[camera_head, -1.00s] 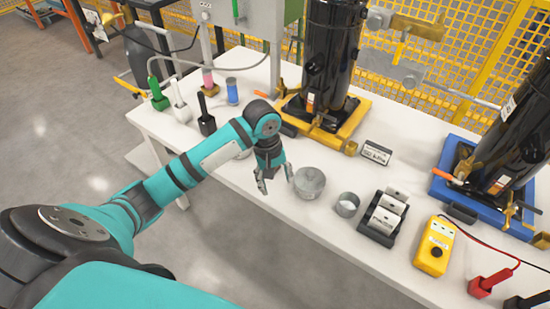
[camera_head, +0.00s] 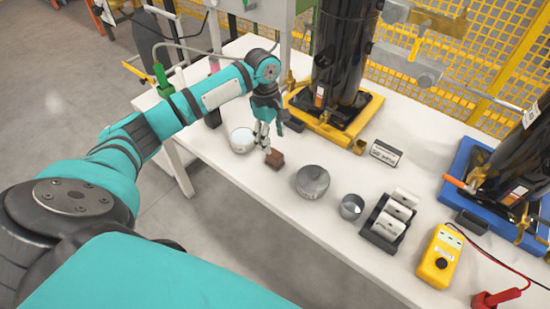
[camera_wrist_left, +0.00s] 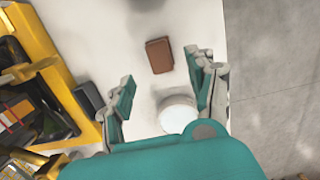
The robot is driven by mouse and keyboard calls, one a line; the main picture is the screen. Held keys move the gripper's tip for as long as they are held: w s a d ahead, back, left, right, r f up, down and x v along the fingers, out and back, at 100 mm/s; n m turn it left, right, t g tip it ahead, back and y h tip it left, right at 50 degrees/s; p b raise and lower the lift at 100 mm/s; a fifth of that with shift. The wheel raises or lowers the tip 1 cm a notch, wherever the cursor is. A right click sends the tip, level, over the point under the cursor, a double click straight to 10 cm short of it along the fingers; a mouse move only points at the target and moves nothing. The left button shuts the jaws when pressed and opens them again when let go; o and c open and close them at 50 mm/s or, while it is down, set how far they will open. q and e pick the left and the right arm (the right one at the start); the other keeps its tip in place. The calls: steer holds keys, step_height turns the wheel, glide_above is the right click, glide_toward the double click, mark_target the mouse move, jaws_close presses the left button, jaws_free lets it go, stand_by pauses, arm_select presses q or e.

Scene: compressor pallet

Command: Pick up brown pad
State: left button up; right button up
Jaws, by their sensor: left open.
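The brown pad (camera_head: 274,159) is a small brown block lying on the white table. In the left wrist view the brown pad (camera_wrist_left: 159,55) lies ahead of the fingertips, between their lines and nearer the right finger. My left gripper (camera_head: 262,142) is open and empty, pointing down just beside the pad on its left. Its two spread fingers (camera_wrist_left: 163,82) show in the left wrist view. I cannot tell its exact height above the table. My right gripper does not show.
A white round container (camera_head: 242,140) stands left of the gripper. A grey round pot (camera_head: 312,182), a metal cup (camera_head: 351,207) and a black rack (camera_head: 381,229) stand to the right. A black compressor on a yellow base (camera_head: 335,129) stands behind.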

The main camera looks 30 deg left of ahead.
mark_target(275, 153)
arm_select(q)
steer(key=shift+d+f, duration=0.15)
steer(key=shift+f, duration=1.05)
steer(key=shift+d+f, duration=0.2)
steer(key=shift+f, duration=0.95)
steer(key=shift+d+f, duration=0.15)
steer(key=shift+f, duration=1.05)
steer(key=shift+s, duration=0.1)
steer(key=shift+c, duration=0.4)
jaws_close()
